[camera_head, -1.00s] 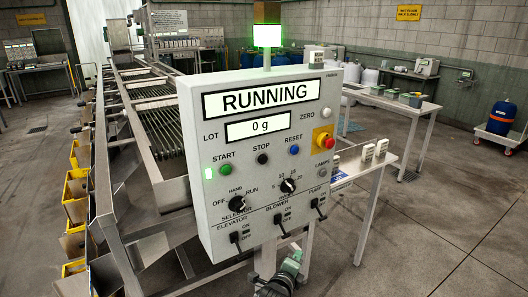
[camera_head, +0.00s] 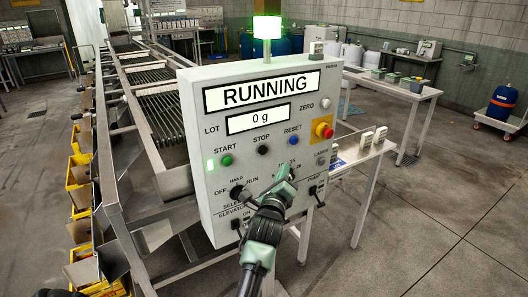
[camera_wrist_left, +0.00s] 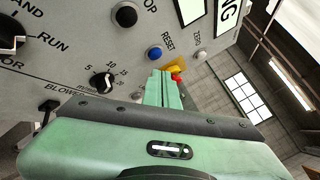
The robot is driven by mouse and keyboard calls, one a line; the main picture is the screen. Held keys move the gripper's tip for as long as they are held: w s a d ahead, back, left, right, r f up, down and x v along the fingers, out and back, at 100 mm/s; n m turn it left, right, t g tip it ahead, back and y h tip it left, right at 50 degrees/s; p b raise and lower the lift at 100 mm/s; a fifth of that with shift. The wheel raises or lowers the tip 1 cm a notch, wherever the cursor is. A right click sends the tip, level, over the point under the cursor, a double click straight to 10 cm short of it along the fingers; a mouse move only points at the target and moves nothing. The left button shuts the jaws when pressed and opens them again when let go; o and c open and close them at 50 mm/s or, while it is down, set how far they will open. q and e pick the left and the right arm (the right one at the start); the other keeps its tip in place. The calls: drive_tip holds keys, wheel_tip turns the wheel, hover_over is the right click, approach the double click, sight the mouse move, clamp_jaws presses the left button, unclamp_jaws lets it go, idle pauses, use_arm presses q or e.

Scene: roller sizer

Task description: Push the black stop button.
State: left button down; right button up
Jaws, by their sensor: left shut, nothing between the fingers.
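The black stop button (camera_head: 263,150) sits under the word STOP on the grey control panel (camera_head: 212,120), between the green start button (camera_head: 227,160) and the blue reset button (camera_head: 293,140). In the left wrist view the black button (camera_wrist_left: 125,14) is at the top, with the blue button (camera_wrist_left: 154,53) below it. My left gripper (camera_head: 287,174) is shut and empty in front of the panel, lower and to the right of the stop button in the head view. Its closed fingers (camera_wrist_left: 163,88) point toward the panel. My right gripper is not in view.
The display (camera_head: 262,90) reads RUNNING and the lot display (camera_head: 258,119) reads 0 g. A red emergency knob (camera_head: 324,130) on yellow stands to the right. The selector knob (camera_head: 237,191) and switches are below. The lamp (camera_head: 267,28) on top glows green.

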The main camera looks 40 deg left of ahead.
sight(263, 150)
use_arm(q)
drive_tip(key=w+a+b, duration=0.2)
drive_tip(key=w+a, duration=0.1)
drive_tip(key=a, duration=0.5)
drive_tip(key=shift+w, duration=0.2)
idle(1.7)
drive_tip(key=shift+a, duration=0.1)
drive_tip(key=shift+w+a, duration=0.15)
drive_tip(key=shift+a, duration=0.15)
drive_tip(key=shift+w+a, duration=0.2)
drive_tip(key=shift+a, duration=0.25)
idle(0.9)
drive_tip(key=shift+r, duration=0.1)
drive_tip(key=shift+s+d, duration=0.4)
drive_tip(key=shift+d, duration=0.4)
